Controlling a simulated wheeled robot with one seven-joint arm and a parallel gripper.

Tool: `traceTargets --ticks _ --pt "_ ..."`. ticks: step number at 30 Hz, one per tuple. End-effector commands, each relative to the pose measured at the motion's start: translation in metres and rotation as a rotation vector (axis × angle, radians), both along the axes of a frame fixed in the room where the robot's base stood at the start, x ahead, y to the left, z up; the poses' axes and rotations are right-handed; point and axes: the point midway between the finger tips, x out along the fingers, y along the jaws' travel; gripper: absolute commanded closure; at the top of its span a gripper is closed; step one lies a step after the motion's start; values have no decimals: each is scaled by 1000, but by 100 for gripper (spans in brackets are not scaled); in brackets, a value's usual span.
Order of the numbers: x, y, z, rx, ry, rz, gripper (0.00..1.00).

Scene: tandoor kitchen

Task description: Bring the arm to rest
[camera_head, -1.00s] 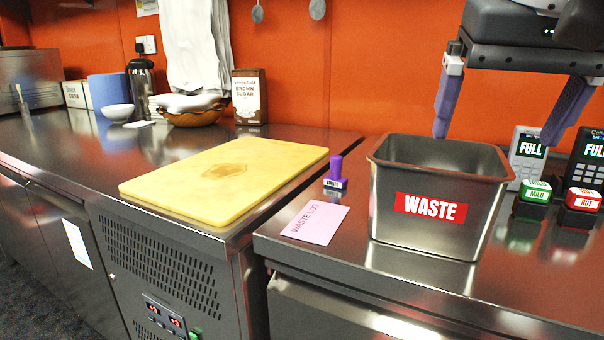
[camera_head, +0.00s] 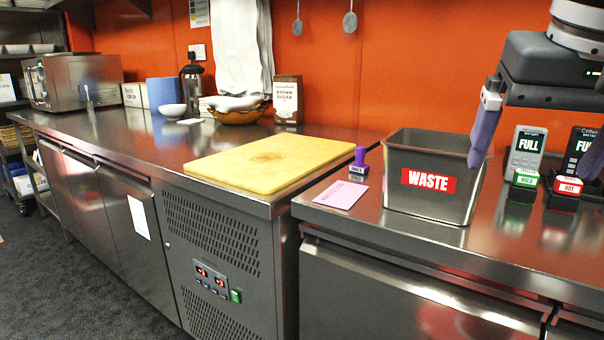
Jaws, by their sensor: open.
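My gripper (camera_head: 534,168) is at the upper right, its two purple-grey fingers spread wide and pointing down, with nothing between them. The left finger hangs in front of the right rim of the steel waste bin (camera_head: 398,162) in the picture; whether it touches the rim I cannot tell. The right finger is partly cut off by the picture's edge. The bin stands upright on the counter with a red WASTE label; its inside is mostly hidden.
Green MILD (camera_head: 525,179) and red HOT (camera_head: 567,186) blocks stand below the gripper, with two FULL displays (camera_head: 526,150) behind. A yellow board (camera_head: 225,169) covers the middle counter.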

Motion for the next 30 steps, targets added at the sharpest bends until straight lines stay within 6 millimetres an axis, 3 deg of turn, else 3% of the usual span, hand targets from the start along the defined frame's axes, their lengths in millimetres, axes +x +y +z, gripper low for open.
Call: traceTargets --ticks 8,14,20,24,27,30 --pt "13 8 -39 -1 -11 42 9" --pt "22 21 -92 -2 -24 90 9" --pt "22 44 -187 -7 -50 167 9" --pt "11 59 -259 -11 -67 215 9" --pt "2 67 -301 -12 -78 242 9" --pt "-6 72 -330 -13 -85 260 9"
